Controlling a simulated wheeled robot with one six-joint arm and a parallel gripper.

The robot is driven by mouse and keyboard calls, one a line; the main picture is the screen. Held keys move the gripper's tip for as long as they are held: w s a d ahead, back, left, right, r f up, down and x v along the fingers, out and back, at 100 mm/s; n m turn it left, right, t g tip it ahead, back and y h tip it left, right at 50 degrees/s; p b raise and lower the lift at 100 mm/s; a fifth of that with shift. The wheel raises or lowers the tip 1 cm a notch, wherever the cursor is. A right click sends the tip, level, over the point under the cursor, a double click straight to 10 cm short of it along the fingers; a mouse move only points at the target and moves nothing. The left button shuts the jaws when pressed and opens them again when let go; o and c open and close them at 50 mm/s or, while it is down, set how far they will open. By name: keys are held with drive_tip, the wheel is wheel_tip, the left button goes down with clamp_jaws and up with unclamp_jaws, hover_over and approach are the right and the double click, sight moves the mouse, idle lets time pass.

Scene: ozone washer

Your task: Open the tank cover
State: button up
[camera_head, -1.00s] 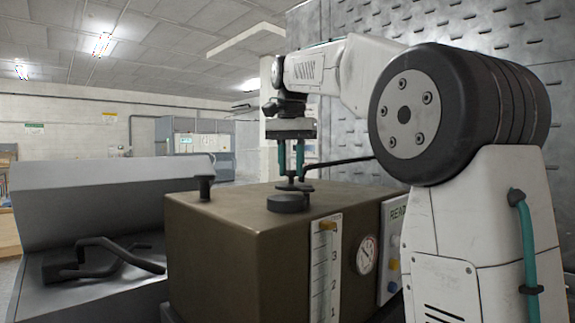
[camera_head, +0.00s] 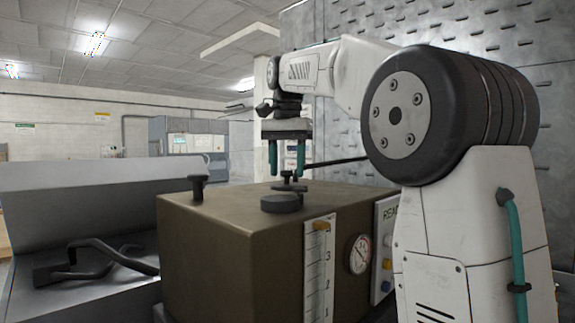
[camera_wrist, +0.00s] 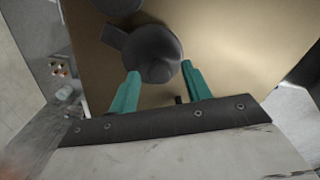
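The brown tank (camera_head: 225,225) stands in front of me, its top in view. A low round black disc (camera_head: 281,203) lies on its top toward the front. Behind it is a smaller black fitting (camera_head: 289,187). I cannot tell for certain which is the tank cover. My gripper (camera_head: 286,174) points down over the fitting, with its teal fingers apart. In the wrist view my gripper (camera_wrist: 160,71) is open, and a rounded black part (camera_wrist: 155,52) with a side tab lies just beyond and between the fingertips. I see no grip on it; contact cannot be told.
A black post (camera_head: 197,187) rises from the tank's left top edge. A grey open-lidded unit (camera_head: 80,205) with black bent handles (camera_head: 110,255) stands at the left. A gauge (camera_head: 359,254) and a scale (camera_head: 318,270) are on the tank's front. A metal wall (camera_head: 440,35) stands behind.

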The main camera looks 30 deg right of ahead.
drive_tip(key=shift+r, duration=0.55)
drive_tip(key=r, duration=0.2)
drive_tip(key=shift+s+r, duration=0.3)
drive_tip(key=s+a+r, duration=0.1)
drive_tip(key=s+a, duration=0.2)
drive_tip(key=s, duration=1.2)
drive_tip(key=shift+a+r, duration=0.15)
